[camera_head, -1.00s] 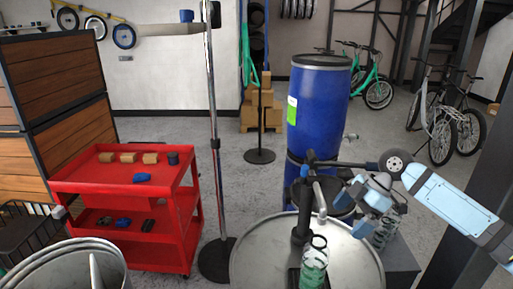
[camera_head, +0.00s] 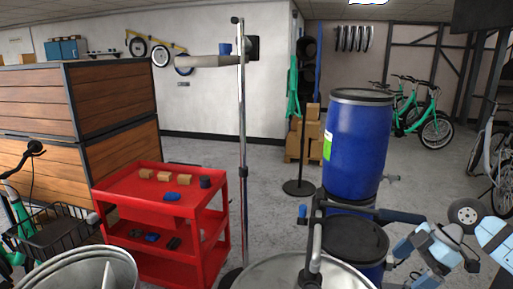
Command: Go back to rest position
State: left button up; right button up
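A light-blue and grey arm comes in from the right edge, and I take it as my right arm. Its end, my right gripper (camera_head: 432,252), is low at the right, beside the blue barrel's lower right side. Its fingers are too small and overlapped to tell open from shut, and I see nothing clearly held. My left gripper is not in view.
A tall blue barrel (camera_head: 356,150) stands in the middle right. A metal drum top (camera_head: 290,272) is close in front. A red cart (camera_head: 135,205) with small parts stands at the left beside a metal pole (camera_head: 243,150). Bare floor lies behind them.

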jog(key=s+a+f+m+t+p, duration=0.25)
jog(key=a+f+m, duration=0.2)
jog(key=f, duration=0.45)
jog(key=s+a+f+m+t+p, duration=0.2)
jog(key=s+a+f+m+t, duration=0.1)
jog(key=a+f, duration=0.4)
pick_arm(q)
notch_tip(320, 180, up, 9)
jog(key=p, duration=0.4)
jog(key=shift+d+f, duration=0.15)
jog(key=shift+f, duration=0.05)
pick_arm(e)
jog(key=s+a+f+m+t+h, duration=0.1)
jog(key=s+f+m+t, duration=0.1)
jog(key=s, duration=0.6)
jog(key=s+a+f+m+t+h, duration=0.1)
jog(key=s+f+m+t+h, duration=0.1)
jog(key=s, duration=0.7)
jog(key=f+m+t, duration=0.1)
jog(key=m, duration=0.1)
jog(key=shift+s+a+f+m, duration=0.2)
jog(key=shift+a+f+m, duration=0.05)
jog(key=shift+f+m, duration=0.15)
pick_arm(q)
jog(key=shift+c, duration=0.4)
